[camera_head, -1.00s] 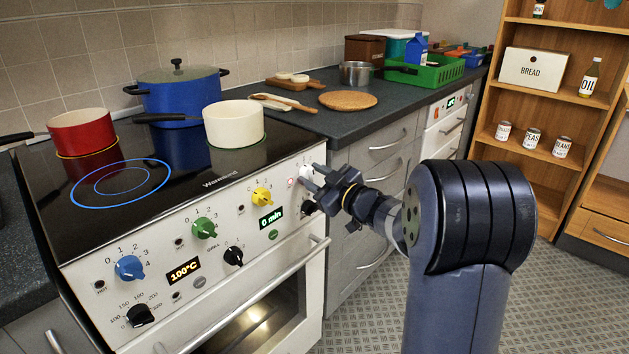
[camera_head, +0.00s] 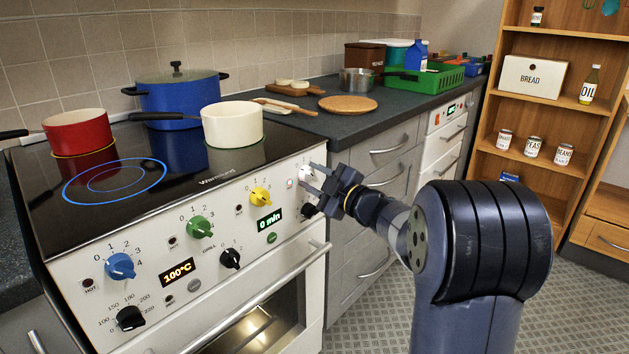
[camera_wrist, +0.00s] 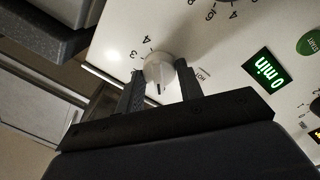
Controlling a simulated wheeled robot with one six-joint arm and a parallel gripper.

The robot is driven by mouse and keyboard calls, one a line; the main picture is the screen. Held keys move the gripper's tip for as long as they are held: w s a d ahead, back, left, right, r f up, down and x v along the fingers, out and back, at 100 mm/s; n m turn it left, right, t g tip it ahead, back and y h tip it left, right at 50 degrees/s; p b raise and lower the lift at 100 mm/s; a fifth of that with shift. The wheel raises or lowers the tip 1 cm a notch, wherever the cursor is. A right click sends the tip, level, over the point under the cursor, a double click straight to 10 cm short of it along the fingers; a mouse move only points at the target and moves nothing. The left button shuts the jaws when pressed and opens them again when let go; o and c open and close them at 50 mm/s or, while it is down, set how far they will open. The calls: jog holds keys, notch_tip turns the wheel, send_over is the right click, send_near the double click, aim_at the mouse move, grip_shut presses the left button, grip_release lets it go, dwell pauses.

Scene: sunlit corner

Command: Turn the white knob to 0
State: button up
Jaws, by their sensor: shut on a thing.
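The white knob (camera_head: 305,173) is at the right end of the white stove's front panel (camera_head: 215,272), partly hidden by my gripper in the head view. My gripper (camera_head: 311,178) is shut on it. In the wrist view the white knob (camera_wrist: 158,66) sits between the two dark fingers of my gripper (camera_wrist: 160,76). A short dark mark on the knob points toward the bottom of that picture. Printed numbers, among them 3 and 4, show to the knob's upper left. Other numbers are hidden, and I cannot tell which number the mark points to.
A yellow knob (camera_head: 260,196), a green knob (camera_head: 199,227) and a blue knob (camera_head: 121,266) line the panel to the left. A green "0 min" display (camera_head: 268,222) is close by. A cream pan (camera_head: 233,126) stands on the hob above. Open floor lies right of the drawers.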

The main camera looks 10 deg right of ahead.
jog(key=o, duration=1)
jog(key=p+v, duration=0.2)
jog(key=v, duration=0.8)
jog(key=shift+s+d, duration=0.2)
jog(key=shift+s, duration=0.15)
jog(key=shift+w+a, duration=0.1)
jog(key=b+x, duration=0.2)
jog(key=x, duration=0.8)
jog(key=shift+w+f, duration=0.1)
jog(key=shift+w+a, duration=0.15)
jog(key=shift+w, duration=0.1)
jog(key=shift+s+m, duration=0.1)
jog(key=shift+m, duration=0.2)
